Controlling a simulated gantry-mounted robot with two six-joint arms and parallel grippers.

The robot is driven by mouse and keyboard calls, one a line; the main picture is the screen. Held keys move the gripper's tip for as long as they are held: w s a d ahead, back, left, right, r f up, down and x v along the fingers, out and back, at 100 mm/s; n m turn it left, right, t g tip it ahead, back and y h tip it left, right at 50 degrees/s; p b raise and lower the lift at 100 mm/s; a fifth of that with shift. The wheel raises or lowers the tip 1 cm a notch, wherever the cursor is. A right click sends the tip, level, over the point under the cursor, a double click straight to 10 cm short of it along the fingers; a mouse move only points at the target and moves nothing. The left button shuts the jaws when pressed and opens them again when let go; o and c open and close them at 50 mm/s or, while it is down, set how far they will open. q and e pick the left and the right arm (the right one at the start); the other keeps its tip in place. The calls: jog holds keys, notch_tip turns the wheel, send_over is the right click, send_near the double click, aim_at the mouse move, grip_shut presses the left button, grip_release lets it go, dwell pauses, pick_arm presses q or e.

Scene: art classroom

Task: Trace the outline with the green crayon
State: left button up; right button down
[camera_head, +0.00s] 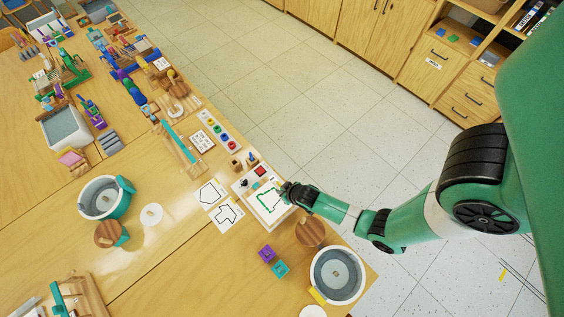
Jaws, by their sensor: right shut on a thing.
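A white sheet (265,214) lies on a pale tray or board near the table's right edge. The gripper and wrist cover the sheet's right edge. My left gripper is not in view.
Two sheets with black outlines (211,193) lie left of the tray. A red block (260,171) sits just above the sheet.

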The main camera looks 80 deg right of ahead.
jog(key=shift+a, duration=0.25)
jog(key=shift+w+a, duration=0.15)
jog(key=shift+a, duration=0.25)
dwell(0.4)
jog(key=shift+w+a, duration=0.1)
jog(key=shift+a, duration=0.15)
jog(key=shift+w+a, duration=0.35)
jog(key=shift+a, duration=0.25)
dwell(0.8)
jog(key=shift+w+a, duration=0.1)
jog(key=shift+a, duration=0.2)
jog(key=shift+w+a+f+b, duration=0.1)
jog(key=shift+w+a+b, duration=0.2)
jog(key=shift+a+b, duration=0.2)
dwell(0.4)
jog(key=shift+a, duration=0.2)
jog(key=shift+w+a, duration=0.15)
jog(key=shift+a, duration=0.1)
